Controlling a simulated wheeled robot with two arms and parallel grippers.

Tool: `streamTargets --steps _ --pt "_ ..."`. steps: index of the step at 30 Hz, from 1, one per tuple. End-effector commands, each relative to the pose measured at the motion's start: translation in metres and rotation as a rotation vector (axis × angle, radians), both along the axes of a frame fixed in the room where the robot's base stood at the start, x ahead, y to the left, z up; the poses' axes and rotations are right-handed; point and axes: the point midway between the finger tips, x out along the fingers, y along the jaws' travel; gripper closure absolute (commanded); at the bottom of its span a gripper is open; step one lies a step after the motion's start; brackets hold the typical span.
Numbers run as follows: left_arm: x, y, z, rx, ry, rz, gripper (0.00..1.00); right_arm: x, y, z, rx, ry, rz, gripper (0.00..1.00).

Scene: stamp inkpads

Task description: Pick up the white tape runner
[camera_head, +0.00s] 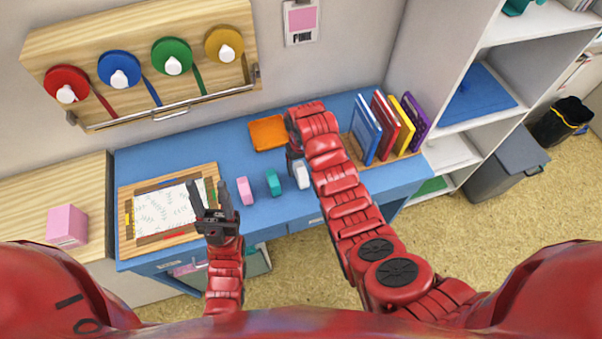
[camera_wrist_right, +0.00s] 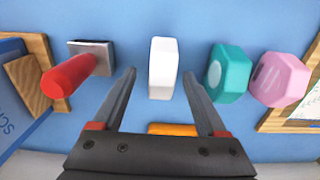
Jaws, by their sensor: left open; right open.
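The white tape runner (camera_head: 303,176) stands on the blue desk near its front edge, to the right of a teal one (camera_head: 273,183) and a pink one (camera_head: 244,191). In the right wrist view the white tape runner (camera_wrist_right: 162,66) shows centred between my right gripper's fingers (camera_wrist_right: 159,74). That gripper is open and empty; I cannot tell how far above the runner it is. In the head view my right gripper (camera_head: 295,160) is mostly hidden by its own arm, just behind the runner. My left gripper (camera_head: 206,186) is open and empty over the right part of the framed board.
A red-handled tool (camera_wrist_right: 72,75) stands close on one side of the runner, the teal piece (camera_wrist_right: 228,72) and pink piece (camera_wrist_right: 279,79) on the other. An orange tray (camera_head: 268,133) lies behind. Books (camera_head: 367,130) stand at right. The wooden-framed board (camera_head: 140,203) lies at left.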

Motion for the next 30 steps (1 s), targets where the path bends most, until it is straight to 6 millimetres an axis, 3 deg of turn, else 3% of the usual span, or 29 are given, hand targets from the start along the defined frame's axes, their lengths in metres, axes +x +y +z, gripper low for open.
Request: streamTargets --steps 6,13,24,30 --pt "0.0 0.0 0.023 0.0 0.0 0.0 0.5 -0.003 0.003 -0.018 -0.001 0.003 0.0 0.25" --pt "0.0 0.0 0.025 0.0 0.0 0.0 0.5 -0.002 0.002 -0.038 -0.001 0.004 -0.001 0.25" --pt "0.0 0.0 0.025 0.0 -0.001 0.0 0.5 -0.002 0.002 -0.043 0.0 0.0 0.0 0.25" --pt "0.0 0.0 0.025 0.0 0.0 0.0 0.5 -0.002 0.002 -0.043 0.0 0.0 0.0 0.61"
